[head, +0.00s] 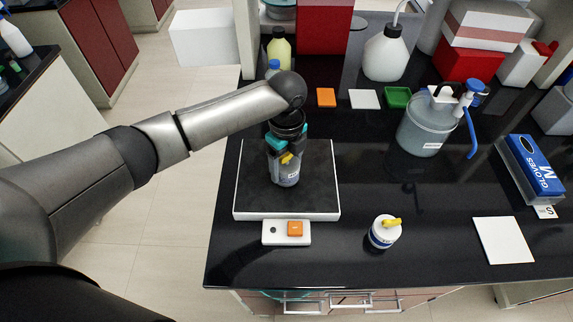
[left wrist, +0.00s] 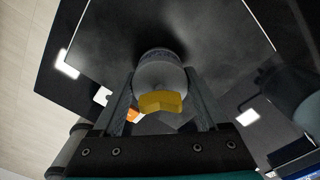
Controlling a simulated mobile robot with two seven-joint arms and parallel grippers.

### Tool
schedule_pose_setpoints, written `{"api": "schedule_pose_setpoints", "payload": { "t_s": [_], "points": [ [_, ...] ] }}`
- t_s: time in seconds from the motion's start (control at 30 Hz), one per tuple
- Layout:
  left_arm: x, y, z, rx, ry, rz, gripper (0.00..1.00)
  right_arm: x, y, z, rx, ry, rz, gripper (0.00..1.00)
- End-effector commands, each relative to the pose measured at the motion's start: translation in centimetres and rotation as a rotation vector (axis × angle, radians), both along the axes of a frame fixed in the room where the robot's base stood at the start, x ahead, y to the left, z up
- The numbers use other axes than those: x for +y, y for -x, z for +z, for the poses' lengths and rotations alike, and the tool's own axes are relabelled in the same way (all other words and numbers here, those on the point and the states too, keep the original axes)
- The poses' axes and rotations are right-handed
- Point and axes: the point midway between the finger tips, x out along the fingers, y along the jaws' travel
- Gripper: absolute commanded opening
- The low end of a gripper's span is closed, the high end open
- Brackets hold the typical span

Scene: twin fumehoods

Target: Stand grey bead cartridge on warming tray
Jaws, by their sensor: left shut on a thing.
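The grey bead cartridge (head: 288,176) has a yellow tap and a pale label. My left gripper (head: 287,156) points down over the warming tray (head: 314,192), a dark plate with a white rim, and is shut on the cartridge. The cartridge looks about upright over the tray's middle; I cannot tell whether its base touches the plate. In the left wrist view the cartridge (left wrist: 160,72) sits between both fingers, its yellow tap facing the camera and the tray (left wrist: 115,40) behind it. My right gripper is not in view.
A white control box (head: 272,238) with an orange button adjoins the tray's front. A white jar (head: 384,236) with a yellow tap stands to the right. A grey jug (head: 425,135), a glove box (head: 532,168) and a white pad (head: 502,241) lie further right. Bottles stand behind.

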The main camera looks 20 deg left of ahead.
Motion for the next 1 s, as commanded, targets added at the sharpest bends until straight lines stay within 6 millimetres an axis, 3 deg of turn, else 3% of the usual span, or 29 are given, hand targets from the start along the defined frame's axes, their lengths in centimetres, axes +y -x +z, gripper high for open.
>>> {"api": "schedule_pose_setpoints", "payload": {
  "t_s": [0.4, 0.43, 0.63, 0.87, 1.0],
  "points": [
    [0.0, 0.0, -0.9, -0.001, 0.0, 0.0, 0.1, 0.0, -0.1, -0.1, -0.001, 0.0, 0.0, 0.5],
    [0.0, 0.0, -0.9, -0.001, 0.0, 0.0, 0.79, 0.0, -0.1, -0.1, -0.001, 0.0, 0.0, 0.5],
    [0.0, 0.0, -0.8, -0.001, 0.0, 0.0, 1.0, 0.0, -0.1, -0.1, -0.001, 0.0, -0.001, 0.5],
    [0.0, 0.0, -0.8, -0.001, 0.0, 0.0, 1.0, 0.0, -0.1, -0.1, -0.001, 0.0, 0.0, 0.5],
    [0.0, -0.1, 0.3, -0.002, 0.0, 0.0, 1.0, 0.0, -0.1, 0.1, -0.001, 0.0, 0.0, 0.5]
  ]
}}
